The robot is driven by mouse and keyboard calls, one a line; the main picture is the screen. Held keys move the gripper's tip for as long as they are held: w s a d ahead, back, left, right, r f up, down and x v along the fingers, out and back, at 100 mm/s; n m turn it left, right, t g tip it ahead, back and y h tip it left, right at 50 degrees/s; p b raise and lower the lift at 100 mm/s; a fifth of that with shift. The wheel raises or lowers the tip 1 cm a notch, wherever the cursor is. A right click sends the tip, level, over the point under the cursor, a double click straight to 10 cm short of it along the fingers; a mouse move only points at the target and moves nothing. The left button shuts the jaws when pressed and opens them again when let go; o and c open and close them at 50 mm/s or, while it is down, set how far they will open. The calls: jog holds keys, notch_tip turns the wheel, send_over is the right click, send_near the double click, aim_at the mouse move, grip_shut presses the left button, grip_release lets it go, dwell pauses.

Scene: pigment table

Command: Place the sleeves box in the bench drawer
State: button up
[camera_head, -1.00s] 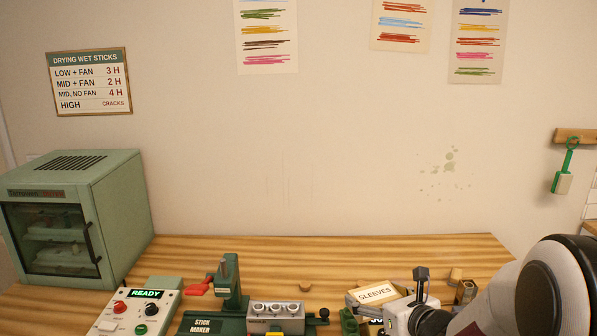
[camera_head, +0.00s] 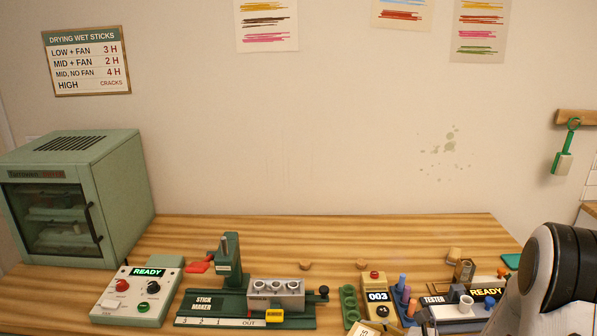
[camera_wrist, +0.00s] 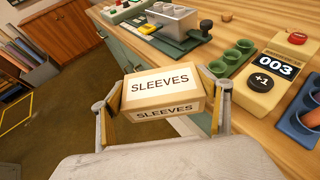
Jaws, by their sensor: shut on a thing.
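The sleeves box (camera_wrist: 160,92) is a small cardboard box with white SLEEVES labels. In the wrist view it sits between the two fingers of my gripper (camera_wrist: 162,100), which is shut on it. The box is held in front of the bench's front edge, with floor and bench front behind it. In the head view only a corner of the box (camera_head: 365,329) shows at the bottom edge, and my gripper is out of frame there. The bench's green front (camera_wrist: 125,52) shows in the wrist view. I cannot make out an open drawer; the box and gripper hide part of that front.
On the bench stand the stick maker (camera_head: 228,290), a READY control panel (camera_head: 138,292), a green cup holder (camera_head: 349,305), a 003 counter (camera_head: 378,297) and a tester (camera_head: 455,306). A drying cabinet (camera_head: 75,200) is at the left. Open floor (camera_wrist: 70,95) lies before the bench.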

jog(key=shift+m+t, duration=0.3)
jog(key=shift+t, duration=0.1)
jog(key=d+f, duration=0.1)
jog(key=s+d+f, duration=0.1)
jog(key=d+f, duration=0.1)
jog(key=shift+s+d+f, duration=0.3)
jog(key=shift+d, duration=0.05)
jog(key=shift+r, duration=0.1)
dwell(1.0)
